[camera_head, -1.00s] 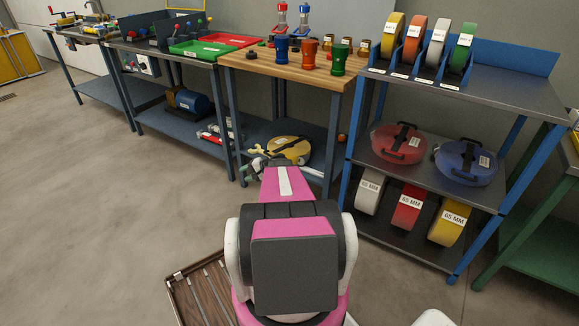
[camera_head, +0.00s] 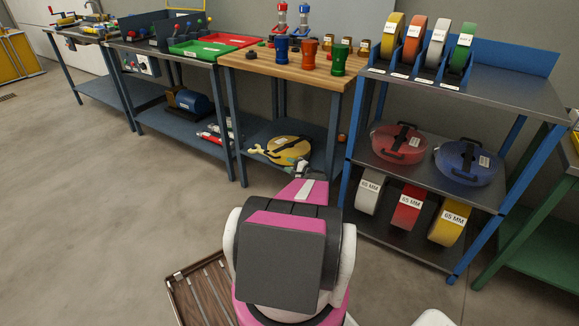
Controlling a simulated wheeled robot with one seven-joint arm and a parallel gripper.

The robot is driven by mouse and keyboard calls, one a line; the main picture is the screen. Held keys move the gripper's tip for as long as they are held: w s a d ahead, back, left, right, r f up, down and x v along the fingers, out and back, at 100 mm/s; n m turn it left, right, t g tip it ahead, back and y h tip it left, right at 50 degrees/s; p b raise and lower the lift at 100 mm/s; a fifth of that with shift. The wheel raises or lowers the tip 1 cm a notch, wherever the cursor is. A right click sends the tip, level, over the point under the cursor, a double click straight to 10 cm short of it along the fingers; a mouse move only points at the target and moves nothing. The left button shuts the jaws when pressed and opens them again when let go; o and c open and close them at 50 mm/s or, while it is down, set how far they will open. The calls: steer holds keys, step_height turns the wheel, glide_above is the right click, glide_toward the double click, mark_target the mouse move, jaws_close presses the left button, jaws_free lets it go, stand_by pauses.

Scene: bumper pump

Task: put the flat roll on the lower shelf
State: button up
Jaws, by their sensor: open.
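A round yellow roll (camera_head: 292,149) with a black handle lies flat on the lower shelf (camera_head: 268,134) of the wood-topped bench. My gripper (camera_head: 301,166) is open, close to the roll's front right edge; whether it touches the roll cannot be told. My arm hides part of the bench front below it. On the blue rack at right, a red flat roll (camera_head: 388,149) and a blue flat roll (camera_head: 458,174) lie on the middle shelf. White, red and yellow rolls labelled 65 MM stand upright on the rack's lower shelf (camera_head: 385,228).
A blue bench leg (camera_head: 333,140) stands just right of my gripper. Narrow coloured rolls (camera_head: 413,45) stand on the rack top. Several cups (camera_head: 309,55) stand on the wood top. A wooden slatted pallet (camera_head: 198,295) lies near my base. The floor at left is clear.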

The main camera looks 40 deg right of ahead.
mark_target(276, 158)
steer(key=shift+w, duration=0.1)
steer(key=x, duration=1)
steer(key=shift+w+a, duration=0.2)
steer(key=shift+w, duration=0.1)
jaws_close()
stand_by(1.2)
